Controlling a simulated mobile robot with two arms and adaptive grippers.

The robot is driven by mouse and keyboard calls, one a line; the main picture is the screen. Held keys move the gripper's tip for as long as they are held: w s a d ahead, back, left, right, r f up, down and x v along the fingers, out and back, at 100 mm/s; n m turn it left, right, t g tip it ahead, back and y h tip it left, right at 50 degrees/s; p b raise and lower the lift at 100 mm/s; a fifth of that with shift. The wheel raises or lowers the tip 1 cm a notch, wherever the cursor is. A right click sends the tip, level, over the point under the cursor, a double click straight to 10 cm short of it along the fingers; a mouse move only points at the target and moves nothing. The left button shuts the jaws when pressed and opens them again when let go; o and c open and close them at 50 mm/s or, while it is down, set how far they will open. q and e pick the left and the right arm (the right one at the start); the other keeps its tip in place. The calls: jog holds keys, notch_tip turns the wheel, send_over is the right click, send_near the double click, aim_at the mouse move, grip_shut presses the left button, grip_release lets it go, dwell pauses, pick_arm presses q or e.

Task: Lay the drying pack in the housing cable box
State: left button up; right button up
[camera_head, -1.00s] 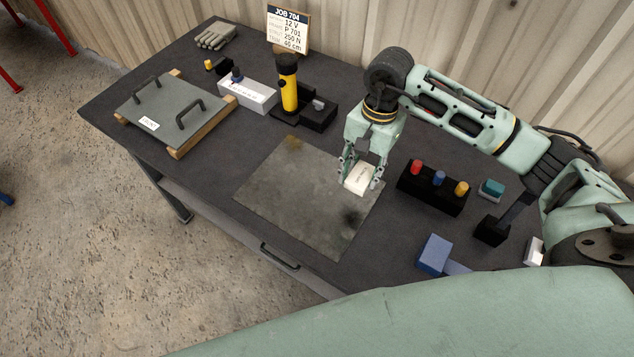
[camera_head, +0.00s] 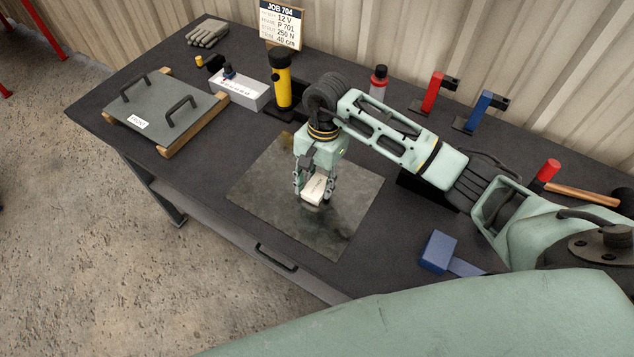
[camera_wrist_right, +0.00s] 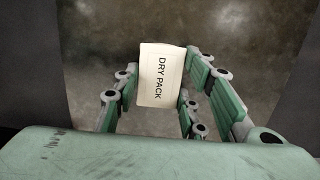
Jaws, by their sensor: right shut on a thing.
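The drying pack (camera_head: 315,188) is a small white block. In the right wrist view the pack (camera_wrist_right: 161,75) shows the words DRY PACK. My right gripper (camera_head: 313,196) is shut on it, with a finger on each side, and it shows over the stained grey mat; the gap to the mat is hard to judge. The fingers also show in the right wrist view (camera_wrist_right: 158,98). No cable box that I can make out as the housing's is in view. My left gripper is not in view.
The grey mat (camera_head: 255,195) is otherwise bare. A grey lid with two handles (camera_head: 150,108) rests on wooden strips at the left. A yellow flashlight (camera_head: 282,88) stands behind. A blue block (camera_head: 438,250) lies front right. Red and blue tools (camera_head: 432,92) stand at the back.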

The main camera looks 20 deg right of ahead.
jog(key=shift+f+b, duration=0.15)
jog(key=shift+b, duration=0.15)
jog(key=o, duration=1.2)
jog(key=shift+c, duration=0.2)
jog(key=shift+r, duration=0.2)
